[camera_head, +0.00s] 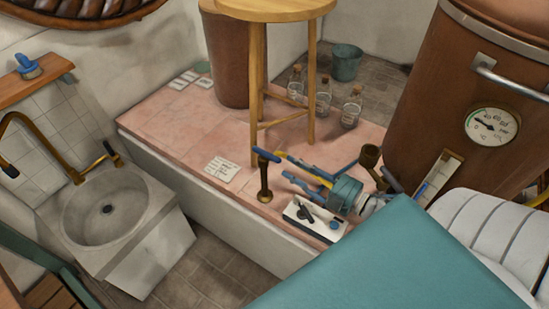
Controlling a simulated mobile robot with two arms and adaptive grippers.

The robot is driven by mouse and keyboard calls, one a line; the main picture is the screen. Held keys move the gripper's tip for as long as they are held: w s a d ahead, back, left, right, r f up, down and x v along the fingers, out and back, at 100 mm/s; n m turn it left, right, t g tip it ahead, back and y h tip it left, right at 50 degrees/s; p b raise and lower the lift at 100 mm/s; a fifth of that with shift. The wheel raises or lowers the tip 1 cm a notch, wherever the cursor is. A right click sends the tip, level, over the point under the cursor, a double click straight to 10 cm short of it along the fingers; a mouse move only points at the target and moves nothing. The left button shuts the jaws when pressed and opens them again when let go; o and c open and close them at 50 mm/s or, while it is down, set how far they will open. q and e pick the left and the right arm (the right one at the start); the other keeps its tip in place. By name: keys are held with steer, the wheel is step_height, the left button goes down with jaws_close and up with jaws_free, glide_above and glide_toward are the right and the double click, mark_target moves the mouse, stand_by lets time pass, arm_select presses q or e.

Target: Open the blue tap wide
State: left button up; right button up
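A brass tap post with a blue lever (266,154) stands on the pink tiled platform near its front edge. The lever lies nearly level and slants down to the right. My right gripper (312,170) is low over the platform, to the right of the tap post, with its blue fingers pointing left. Its fingers look spread, with nothing seen between them that it holds. It looks apart from the blue lever, though the depth is hard to judge. A narrow yellow bar (302,165) crosses behind the fingers. My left gripper is not in view.
A wooden stool (257,90) stands behind the tap. Glass bottles (323,95) stand at its right. A white box with a black knob (306,214) sits below my gripper. A copper vessel with a gauge (492,126) is on the right. A stone sink (103,215) is on the left.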

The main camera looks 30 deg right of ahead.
mark_target(274, 159)
steer(key=shift+n+y, duration=0.4)
steer(key=shift+y, duration=0.2)
steer(key=x, duration=0.3)
steer(key=p+x, duration=0.1)
steer(key=x, duration=0.3)
steer(key=shift+s+a+r, duration=0.1)
steer(key=shift+a, duration=0.15)
steer(key=shift+c, duration=0.2)
jaws_close()
